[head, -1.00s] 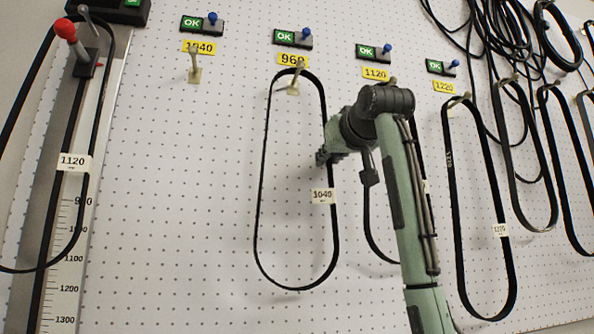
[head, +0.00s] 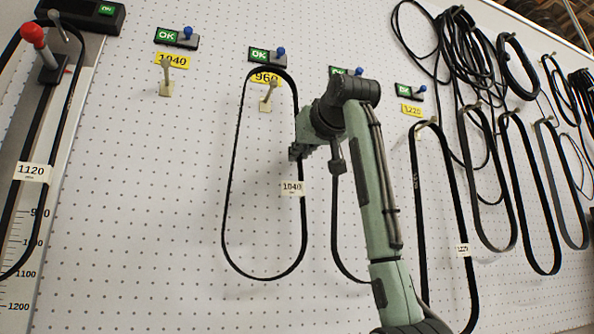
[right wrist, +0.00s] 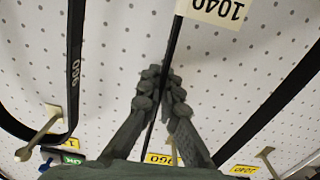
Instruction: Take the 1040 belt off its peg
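The 1040 belt (head: 225,180) is a long black loop with a white 1040 tag (head: 292,188) on its right strand, in the head view. Its peg (head: 266,97), under the yellow 960 label (head: 266,78), shows inside the loop's outline. The loop's top arc is above the peg with a gap, not resting on it. Whether the peg still passes through the loop, I cannot tell. My right gripper (head: 296,151) is at the right strand above the tag. The right wrist view shows its fingers (right wrist: 158,92) closed on the strand. My left gripper is out of view.
An empty peg (head: 166,80) stands under the 1040 label at left. Another belt (head: 335,230) hangs partly behind my right arm; it is marked 960 in the wrist view (right wrist: 74,70). More belts (head: 465,190) hang at right. A red-knobbed gauge (head: 40,45) stands at far left.

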